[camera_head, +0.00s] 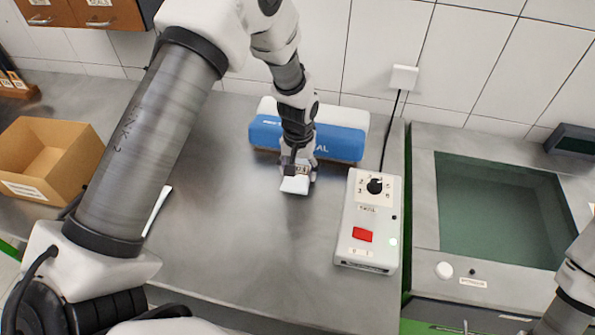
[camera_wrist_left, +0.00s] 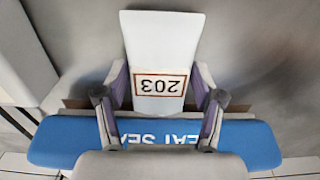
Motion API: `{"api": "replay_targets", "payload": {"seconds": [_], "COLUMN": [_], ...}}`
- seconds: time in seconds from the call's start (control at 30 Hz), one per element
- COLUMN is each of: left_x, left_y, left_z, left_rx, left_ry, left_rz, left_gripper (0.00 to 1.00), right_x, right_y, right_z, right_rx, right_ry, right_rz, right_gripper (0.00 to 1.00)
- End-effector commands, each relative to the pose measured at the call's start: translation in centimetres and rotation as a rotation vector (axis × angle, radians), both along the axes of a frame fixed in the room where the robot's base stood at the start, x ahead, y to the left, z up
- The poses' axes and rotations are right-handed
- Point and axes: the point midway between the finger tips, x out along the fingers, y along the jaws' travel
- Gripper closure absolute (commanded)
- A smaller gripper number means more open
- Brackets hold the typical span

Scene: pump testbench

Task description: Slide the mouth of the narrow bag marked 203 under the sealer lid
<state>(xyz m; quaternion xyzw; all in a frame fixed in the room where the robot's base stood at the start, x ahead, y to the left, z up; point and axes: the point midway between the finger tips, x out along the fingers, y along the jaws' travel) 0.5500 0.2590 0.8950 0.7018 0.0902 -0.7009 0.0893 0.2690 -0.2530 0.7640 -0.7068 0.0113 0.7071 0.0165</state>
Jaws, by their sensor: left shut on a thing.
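The narrow white bag marked 203 (camera_head: 294,186) is in my left gripper (camera_head: 298,173), just in front of the sealer (camera_head: 342,145) with its blue front. In the left wrist view the bag (camera_wrist_left: 160,45) shows its boxed 203 upside down, between the two fingers of my left gripper (camera_wrist_left: 160,92). The blue sealer front (camera_wrist_left: 62,142) lies beyond the fingers, with part of its white lettering covered. The bag's far end is hidden by the gripper, so I cannot tell whether it is under the lid. My right gripper is out of view.
A white control box (camera_head: 350,215) with a black knob and red button stands right of the sealer, its cable running to a wall socket (camera_head: 403,78). An open cardboard box (camera_head: 30,190) stands left. A dark green-windowed unit (camera_head: 500,205) is at the right. Bare bench lies in front.

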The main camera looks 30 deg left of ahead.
Motion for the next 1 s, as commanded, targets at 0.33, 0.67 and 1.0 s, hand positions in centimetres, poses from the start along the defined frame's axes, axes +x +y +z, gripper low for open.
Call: {"api": "replay_targets", "payload": {"seconds": [0.33, 0.67, 1.0], "left_x": [0.0, 0.0, 0.1], "left_y": [0.0, 0.0, 0.0], "left_z": [0.0, 0.5, 8.1], "left_rx": [0.0, 0.0, 0.0], "left_ry": [0.0, -0.001, -0.005], "left_rz": [0.0, 0.0, 0.0], "left_gripper": [0.03, 0.03, 0.03], "right_x": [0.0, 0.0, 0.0], "right_y": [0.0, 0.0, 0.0], "right_z": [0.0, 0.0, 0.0], "right_rx": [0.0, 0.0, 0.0], "right_ry": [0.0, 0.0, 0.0], "right_rz": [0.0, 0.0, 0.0], "right_gripper": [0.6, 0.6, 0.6]}}
